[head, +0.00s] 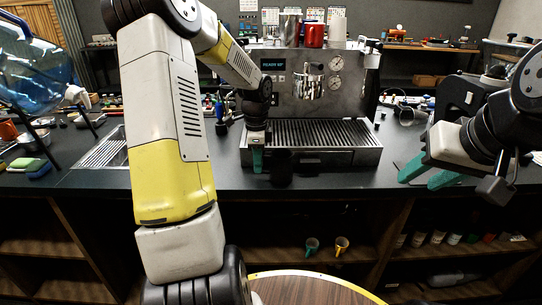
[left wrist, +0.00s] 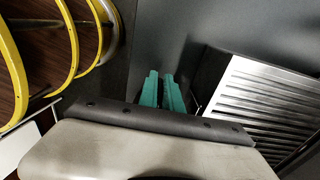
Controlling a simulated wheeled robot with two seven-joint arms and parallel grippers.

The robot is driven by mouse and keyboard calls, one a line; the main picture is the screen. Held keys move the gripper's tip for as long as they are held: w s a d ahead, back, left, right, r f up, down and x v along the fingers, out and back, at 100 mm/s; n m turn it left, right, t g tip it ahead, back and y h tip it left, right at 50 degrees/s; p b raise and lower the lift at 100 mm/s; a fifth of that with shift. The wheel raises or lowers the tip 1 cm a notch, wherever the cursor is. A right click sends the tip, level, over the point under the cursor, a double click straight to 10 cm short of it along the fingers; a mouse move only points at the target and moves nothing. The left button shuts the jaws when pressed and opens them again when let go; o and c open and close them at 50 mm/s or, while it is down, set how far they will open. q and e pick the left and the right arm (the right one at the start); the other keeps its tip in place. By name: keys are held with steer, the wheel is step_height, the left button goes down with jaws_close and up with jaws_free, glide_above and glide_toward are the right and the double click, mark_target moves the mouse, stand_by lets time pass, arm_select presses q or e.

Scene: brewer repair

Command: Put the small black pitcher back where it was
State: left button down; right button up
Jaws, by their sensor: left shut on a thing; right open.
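The small black pitcher (head: 281,168) shows as a dark shape at the front edge of the counter, in front of the coffee machine's drip tray. My left gripper (head: 257,160) is beside it, just to its left, with its teal fingers pointing down and shut on it, seemingly at its handle. The grip point itself is too dark to make out. In the left wrist view the teal fingers (left wrist: 162,92) are close together; the pitcher is hard to tell from the dark area beside them. My right gripper (head: 428,174) is open and empty at the right, over the counter.
The coffee machine (head: 318,85) stands behind my left gripper, with its ribbed drip tray (head: 318,133) facing front. A red mug (head: 314,36) stands on top. A sink drainer (head: 104,150) and a water bottle (head: 35,75) are at the left. A round wooden stool or table top (head: 310,290) is below.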

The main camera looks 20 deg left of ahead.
arm_select(q)
steer(key=shift+f, duration=0.1)
steer(key=c, duration=1.5)
jaws_free()
step_height(320, 180, up, 12)
steer(key=shift+s+d+r+n+t+h, duration=0.35)
steer(key=shift+s+d+r+n+t, duration=1.05)
steer(key=shift+s+n, duration=1.7)
steer(key=shift+s+d+r+n+t+h, duration=0.4)
steer(key=shift+s+d+r+n+t, duration=0.9)
steer(key=shift+s, duration=3.25)
steer(key=shift+s+d+r+n+t+h, duration=0.4)
steer(key=shift+s+d+r+n, duration=0.55)
steer(key=shift+s+d+n, duration=2.2)
